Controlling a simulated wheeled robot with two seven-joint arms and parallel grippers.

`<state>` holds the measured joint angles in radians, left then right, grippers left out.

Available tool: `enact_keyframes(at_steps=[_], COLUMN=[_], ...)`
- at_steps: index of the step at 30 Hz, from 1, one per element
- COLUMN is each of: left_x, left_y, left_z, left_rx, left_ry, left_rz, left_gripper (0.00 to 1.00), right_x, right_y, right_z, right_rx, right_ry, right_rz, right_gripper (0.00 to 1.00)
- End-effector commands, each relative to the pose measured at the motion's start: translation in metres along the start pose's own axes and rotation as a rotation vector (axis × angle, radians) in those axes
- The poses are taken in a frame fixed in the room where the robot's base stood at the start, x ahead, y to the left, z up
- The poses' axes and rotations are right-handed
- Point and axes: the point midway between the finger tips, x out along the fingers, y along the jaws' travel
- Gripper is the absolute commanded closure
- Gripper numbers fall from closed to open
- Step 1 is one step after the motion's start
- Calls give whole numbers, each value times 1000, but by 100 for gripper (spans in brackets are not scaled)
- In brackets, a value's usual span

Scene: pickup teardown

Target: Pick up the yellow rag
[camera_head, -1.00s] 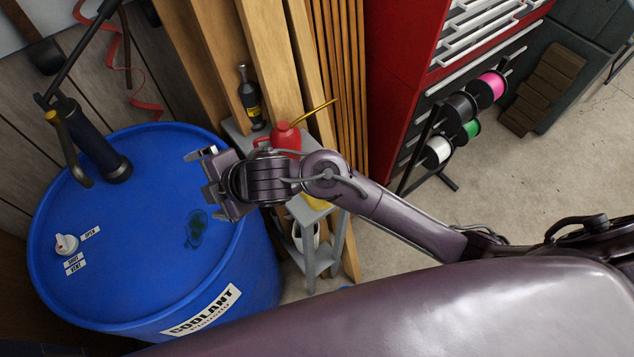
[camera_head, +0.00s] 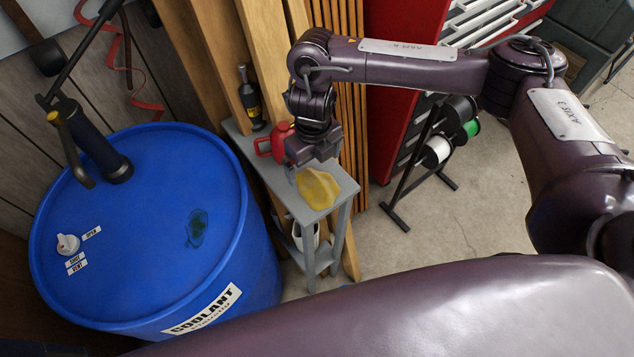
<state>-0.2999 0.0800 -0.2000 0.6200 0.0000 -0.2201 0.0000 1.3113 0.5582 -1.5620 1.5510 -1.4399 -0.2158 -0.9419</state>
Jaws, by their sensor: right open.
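The yellow rag (camera_head: 318,189) lies flat and crumpled on top of a narrow grey stand (camera_head: 341,172), near its front end. My right gripper (camera_head: 306,172) is just above the rag's far edge, pointing down. It is open and empty, and its fingertips are partly hidden by the gripper body, so I cannot tell whether they touch the rag. My left gripper is not in view.
A red oil can (camera_head: 273,141) stands on the grey stand right beside my gripper, and a dark bottle (camera_head: 250,98) stands behind it. The blue coolant drum (camera_head: 140,230) is to the left. Wooden planks (camera_head: 265,60) lean behind. A spool rack (camera_head: 425,150) stands right.

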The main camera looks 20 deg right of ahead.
Motion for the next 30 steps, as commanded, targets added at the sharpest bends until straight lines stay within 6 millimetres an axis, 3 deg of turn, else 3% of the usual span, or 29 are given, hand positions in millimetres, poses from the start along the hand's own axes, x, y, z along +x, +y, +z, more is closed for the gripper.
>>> enact_keyframes(at_steps=[9, 13, 21, 30], left_x=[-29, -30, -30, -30], left_y=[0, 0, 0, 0], left_z=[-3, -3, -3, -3], left_rx=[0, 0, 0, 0], left_ry=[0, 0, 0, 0], left_rz=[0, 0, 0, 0], left_gripper=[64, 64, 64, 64], right_x=[38, 57, 63, 63], right_y=[1, 1, 1, 1], right_z=[0, 1, 1, 1], right_rx=[2, 2, 0, 1], right_ry=[2, -1, -4, -4], right_rz=[1, 1, 1, 2], right_gripper=[0, 0, 0, 37])
